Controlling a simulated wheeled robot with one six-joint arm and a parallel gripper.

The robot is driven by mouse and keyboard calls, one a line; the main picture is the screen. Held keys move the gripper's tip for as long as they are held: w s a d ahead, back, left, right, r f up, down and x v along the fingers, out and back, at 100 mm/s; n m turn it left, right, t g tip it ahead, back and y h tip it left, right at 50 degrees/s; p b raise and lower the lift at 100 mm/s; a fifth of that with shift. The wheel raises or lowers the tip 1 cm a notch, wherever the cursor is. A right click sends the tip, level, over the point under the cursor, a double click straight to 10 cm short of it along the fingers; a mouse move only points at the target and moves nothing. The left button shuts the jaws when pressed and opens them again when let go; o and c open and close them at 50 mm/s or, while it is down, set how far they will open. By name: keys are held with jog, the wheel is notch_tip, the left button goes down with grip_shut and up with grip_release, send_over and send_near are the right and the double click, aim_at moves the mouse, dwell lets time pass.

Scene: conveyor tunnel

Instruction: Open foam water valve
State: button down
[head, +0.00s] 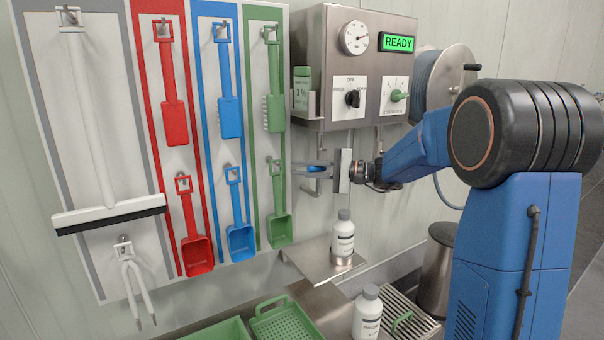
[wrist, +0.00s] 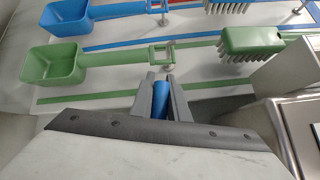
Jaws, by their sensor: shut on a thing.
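The foam station is a steel box (head: 312,45) on the wall, with pipes below it. In the head view, my gripper (head: 305,168) reaches in from the right just under the box. Its fingers are closed around a blue handle (head: 318,169), which looks like the water valve's lever. In the wrist view, my gripper (wrist: 160,92) has the blue handle (wrist: 161,98) between its two grey fingers. The handle's far end and the valve body are hidden, so I cannot tell its pivot or how far it is turned.
A tool board with a green scoop (head: 278,230) and green brush (head: 274,112) hangs close left of my gripper. A bottle (head: 342,235) stands on a steel shelf below. A hose reel (head: 445,75) is at the right. The box carries a black knob (head: 352,98) and green READY display (head: 397,42).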

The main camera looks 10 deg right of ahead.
jog(key=w+d+r+m+t+y, duration=0.1)
jog(key=d+r+m+t+y, duration=0.2)
jog(key=r+m+t, duration=0.2)
jog(key=shift+d+r+m+t+y, duration=0.15)
jog(key=shift+r+m+t+y, duration=0.25)
jog(key=shift+m, duration=1.2)
jog(key=shift+r, duration=0.15)
jog(key=c, duration=1.7)
grip_release()
jog(key=shift+d, duration=0.1)
jog(key=v, duration=1.7)
jog(key=shift+s+d, duration=0.15)
